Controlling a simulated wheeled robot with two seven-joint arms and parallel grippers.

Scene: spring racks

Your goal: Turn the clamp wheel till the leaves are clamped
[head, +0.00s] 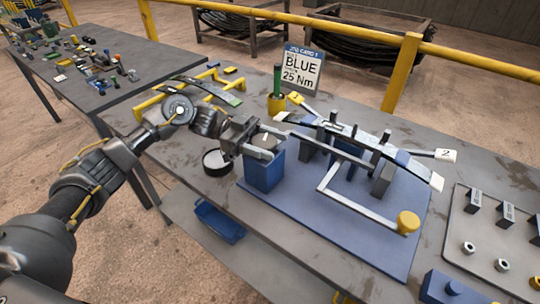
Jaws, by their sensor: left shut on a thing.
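Silver leaves (372,146) lie stacked across the dark upright posts of a clamp fixture on a blue base plate (340,232). A bent grey crank arm with a yellow knob (408,222) reaches out in front of the leaves. I cannot make out a full round wheel. My left gripper (258,146) is shut on a small grey piece just above a blue block (264,174) at the fixture's left end. The fingers hide most of that piece. My right gripper is not in view.
A card (303,70) reading BLUE 25 Nm stands behind the fixture. A black round dish (216,162) lies left of the blue block. A tray with nuts and grey blocks (468,218) is at right. A blue bin (219,222) sits on the lower shelf.

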